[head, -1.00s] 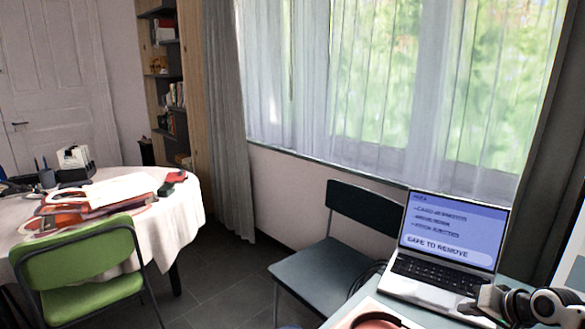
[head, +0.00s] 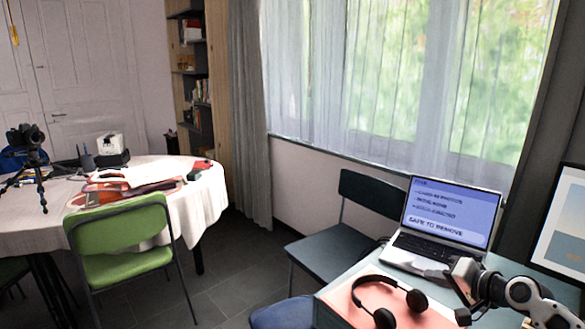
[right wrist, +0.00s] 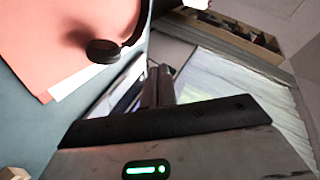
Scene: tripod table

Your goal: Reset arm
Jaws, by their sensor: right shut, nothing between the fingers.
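My right arm comes in from the lower right of the head view, over the desk. My right gripper (head: 434,274) is beside the front edge of the open laptop (head: 450,220). It is shut and empty. In the right wrist view its dark fingers (right wrist: 158,86) lie together, with part of the laptop (right wrist: 122,98) behind them. The laptop screen reads "SAFE TO REMOVE". My left gripper is not in view.
Black headphones (head: 385,300) lie on a pink mat (head: 352,292) on the desk (head: 345,272). A framed picture (head: 562,225) stands at right. A dark chair (head: 335,245) is behind the desk. A white-clothed table (head: 205,205) at left bears a camera on a tripod (head: 28,150).

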